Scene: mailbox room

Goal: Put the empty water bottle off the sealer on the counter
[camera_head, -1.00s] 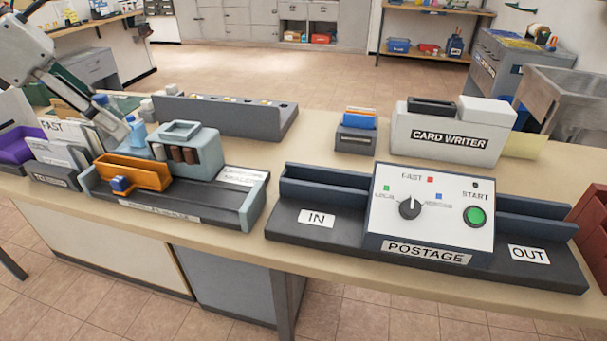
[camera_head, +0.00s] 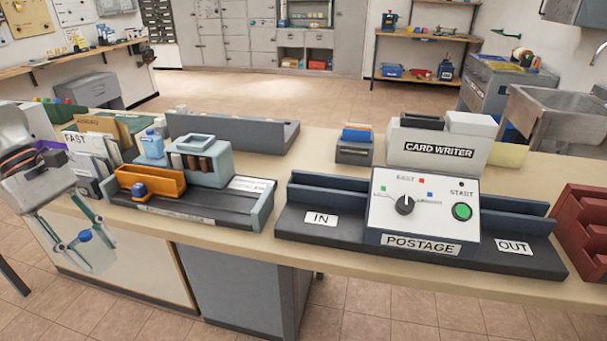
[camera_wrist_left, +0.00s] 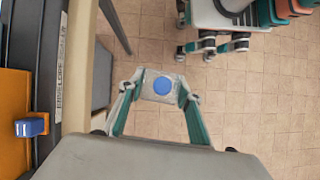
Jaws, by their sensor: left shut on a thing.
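My left gripper (camera_head: 90,246) is in front of the counter's front edge at the left, shut on a clear water bottle with a blue cap (camera_head: 97,256). The left wrist view shows the bottle's blue cap (camera_wrist_left: 162,85) between the fingers (camera_wrist_left: 158,92), with floor behind it. The grey sealer (camera_head: 232,203) stands on the counter (camera_head: 330,250), right of the gripper, with an orange holder (camera_head: 150,184) and a blue knob on it. No bottle lies on the sealer's visible bed. My right gripper is not in view.
A light-blue bottle (camera_head: 152,146) stands behind the sealer. Envelope racks (camera_head: 92,160) stand at the counter's left. The postage machine (camera_head: 425,215) fills the middle right, with the card writer (camera_head: 438,149) behind. A narrow bare strip runs along the counter's front.

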